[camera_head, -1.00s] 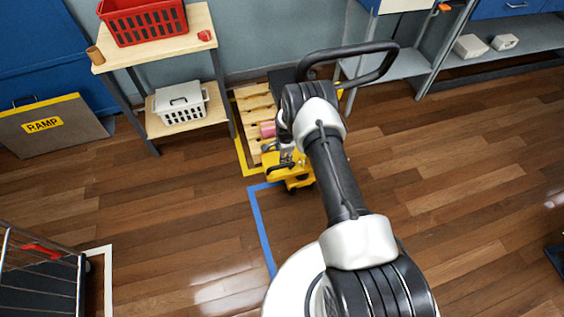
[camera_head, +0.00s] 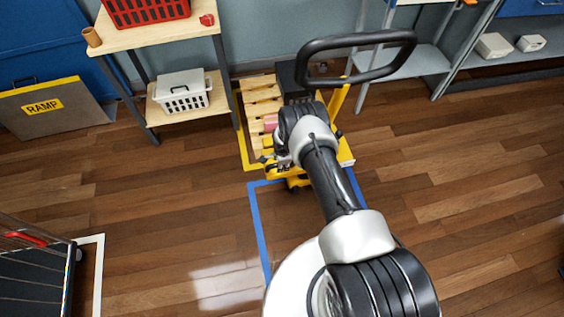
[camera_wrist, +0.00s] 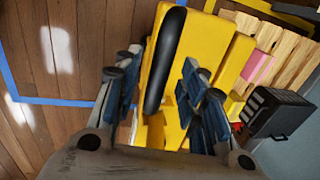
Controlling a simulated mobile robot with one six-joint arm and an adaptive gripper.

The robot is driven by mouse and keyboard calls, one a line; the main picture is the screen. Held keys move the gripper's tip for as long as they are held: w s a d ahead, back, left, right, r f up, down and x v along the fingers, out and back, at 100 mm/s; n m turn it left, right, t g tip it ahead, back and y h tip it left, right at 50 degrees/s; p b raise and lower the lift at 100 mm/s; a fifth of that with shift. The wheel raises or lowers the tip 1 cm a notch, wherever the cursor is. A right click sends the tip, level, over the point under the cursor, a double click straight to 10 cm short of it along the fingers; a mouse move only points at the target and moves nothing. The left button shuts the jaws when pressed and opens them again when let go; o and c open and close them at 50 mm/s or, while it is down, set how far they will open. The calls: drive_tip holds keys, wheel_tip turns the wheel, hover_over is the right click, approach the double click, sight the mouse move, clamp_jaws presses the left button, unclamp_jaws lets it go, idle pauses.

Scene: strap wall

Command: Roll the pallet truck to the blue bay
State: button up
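The yellow pallet truck (camera_head: 344,158) stands at the wall with a black loop handle (camera_head: 362,38) raised over it. Its near end reaches the upper edge of the blue bay's taped outline (camera_head: 258,228), and its rear lies by a wooden pallet (camera_head: 257,95) in a yellow-taped area. My gripper (camera_head: 283,160) is low at the truck's near end, partly hidden by my arm. In the wrist view my gripper (camera_wrist: 160,75) has its fingers apart on either side of a black bar (camera_wrist: 165,60) over yellow truck parts; I see no clear clamping.
A black case (camera_head: 292,80) and a pink item (camera_head: 270,123) are on the pallet. A shelf (camera_head: 150,35) stands left, a ramp board (camera_head: 50,107) beyond it. A cart (camera_head: 35,270) is at lower left. The floor right of the truck is clear.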

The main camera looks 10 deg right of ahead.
drive_tip(key=shift+c, duration=0.6)
clamp_jaws()
